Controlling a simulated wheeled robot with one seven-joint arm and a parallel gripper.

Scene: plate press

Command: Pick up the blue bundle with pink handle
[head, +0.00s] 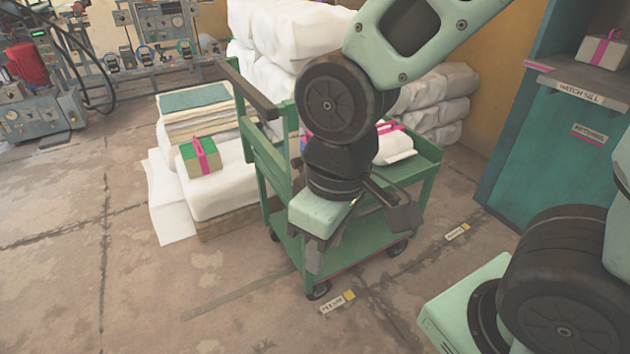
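I see no clearly blue bundle with a pink handle. On the green cart (425,150), a white bundle with a pink strap (397,148) is partly hidden behind my arm. A sliver of something with pink (306,138) shows on the cart left of my arm; its body colour is unclear. A green bundle with a pink strap (200,158) lies on the white stack at left. My gripper (360,230) hangs in front of the cart top, nearer the camera. Its fingers look spread apart, with nothing seen between them.
A pale bundle with a pink strap (602,51) sits on the hatch sill (580,88) of the teal cabinet at right. White sacks (285,40) are piled behind the cart. Machinery (35,95) stands at back left. The floor at front left is clear.

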